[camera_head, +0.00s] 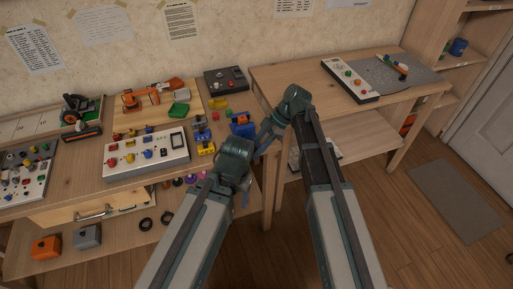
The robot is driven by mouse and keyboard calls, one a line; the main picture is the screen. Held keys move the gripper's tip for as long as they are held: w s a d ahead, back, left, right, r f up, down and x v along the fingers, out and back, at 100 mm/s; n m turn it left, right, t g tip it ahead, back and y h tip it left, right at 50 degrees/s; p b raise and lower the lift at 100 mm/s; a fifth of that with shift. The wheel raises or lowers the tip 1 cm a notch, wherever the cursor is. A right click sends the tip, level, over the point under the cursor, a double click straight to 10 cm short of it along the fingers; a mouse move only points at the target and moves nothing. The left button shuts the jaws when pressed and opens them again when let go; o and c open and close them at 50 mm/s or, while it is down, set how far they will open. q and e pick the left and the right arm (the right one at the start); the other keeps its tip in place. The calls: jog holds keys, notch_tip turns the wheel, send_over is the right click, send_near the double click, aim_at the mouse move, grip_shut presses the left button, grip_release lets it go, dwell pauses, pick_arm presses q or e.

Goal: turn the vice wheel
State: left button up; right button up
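A small blue block-like object (242,125), which may be the vice, sits at the right end of the left workbench (60,190). I cannot make out a wheel on it; my arms stand close in front. My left arm comes up from the bottom and ends at a dark teal wrist just below the blue object; its fingers are hidden or too small to tell. My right arm reaches the gap between the benches, and its gripper (266,138) points down and left, just right of the blue object. I cannot tell whether it touches it or is open.
A white control panel (146,156) with coloured knobs, yellow and red small parts, and an orange toy-like arm (140,97) crowd the left bench. The right bench (300,77) carries another panel (350,82) and a grey mat; its near left top is bare.

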jog(key=shift+o, duration=0.4)
jog(key=shift+r, duration=0.1)
jog(key=shift+w+d+r+p, duration=0.1)
jog(key=shift+r+p, duration=0.1)
jog(key=shift+p, duration=0.1)
jog(key=p+v, duration=1)
jog(key=v, duration=0.3)
jog(key=shift+p, duration=0.3)
jog(key=shift+d, duration=0.1)
notch_tip(320, 180, up, 3)
jog(key=t+h+p, duration=0.2)
jog(key=h+p, duration=0.5)
send_over(255, 147)
